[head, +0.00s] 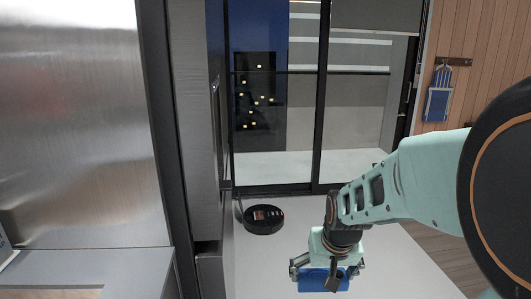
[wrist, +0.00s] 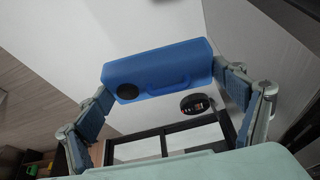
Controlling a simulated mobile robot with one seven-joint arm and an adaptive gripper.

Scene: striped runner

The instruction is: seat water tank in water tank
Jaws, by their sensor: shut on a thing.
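A blue water tank (head: 318,281) is in my gripper (head: 327,274), low in the head view, above the pale floor. In the wrist view the tank (wrist: 165,62) is a blue block with a round black cap (wrist: 128,92) and a moulded handle. The pads of my gripper (wrist: 168,78) press on its two ends, so the gripper is shut on it. A round black device (head: 263,219) sits on the floor, apart from the tank, up and left of it in the head view. It also shows below the tank in the wrist view (wrist: 197,104). I cannot make out a tank slot in it.
A black-framed glass sliding door (head: 322,110) stands behind the device. A tall metal cabinet (head: 80,120) and a low grey surface (head: 85,270) are on the left. A blue dustpan-like item (head: 438,100) hangs on the wood wall at right. Floor around the device looks clear.

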